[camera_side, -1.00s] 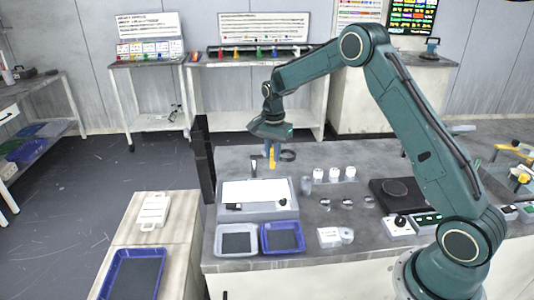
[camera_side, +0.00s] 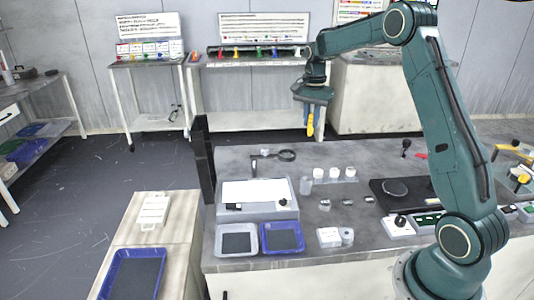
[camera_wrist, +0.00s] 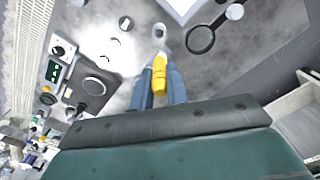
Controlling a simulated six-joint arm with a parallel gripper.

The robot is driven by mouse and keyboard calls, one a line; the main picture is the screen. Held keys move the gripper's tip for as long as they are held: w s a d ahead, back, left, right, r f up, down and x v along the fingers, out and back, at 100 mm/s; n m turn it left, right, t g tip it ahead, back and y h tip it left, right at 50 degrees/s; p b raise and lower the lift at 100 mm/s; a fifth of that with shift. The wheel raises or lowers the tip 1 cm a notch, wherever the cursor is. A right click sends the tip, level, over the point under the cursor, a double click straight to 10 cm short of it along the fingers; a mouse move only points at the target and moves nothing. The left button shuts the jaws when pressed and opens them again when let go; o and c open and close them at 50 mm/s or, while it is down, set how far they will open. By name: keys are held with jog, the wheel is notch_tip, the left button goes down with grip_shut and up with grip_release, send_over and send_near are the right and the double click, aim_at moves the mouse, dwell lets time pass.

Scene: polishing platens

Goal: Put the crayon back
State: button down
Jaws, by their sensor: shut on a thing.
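The yellow crayon (camera_side: 310,122) is between the two blue-grey fingers of my gripper (camera_side: 314,128), hanging roughly upright. It is above the level of the workbench, near its back edge in the side view, and apart from the surface. In the wrist view the crayon (camera_wrist: 159,76) shows between the fingers of my gripper (camera_wrist: 160,88), with its pale tip pointing away from the palm. My gripper is shut on it. I cannot tell which spot is the crayon's own place.
The grey workbench (camera_side: 235,160) holds a black magnifier ring (camera_side: 287,155), several white-capped jars (camera_side: 334,173), a white-topped box (camera_side: 256,194) and a blue tray (camera_side: 283,238). A dark polishing platen (camera_side: 396,188) lies to the right. The bench's back middle is fairly clear.

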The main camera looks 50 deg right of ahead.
jog(key=shift+s+d+r, duration=0.1)
notch_tip(320, 180, down, 16)
dwell(0.6)
jog(key=shift+f, duration=2)
jog(key=shift+f, duration=0.15)
jog(key=c, duration=1.4)
grip_release()
jog(key=shift+o, duration=0.2)
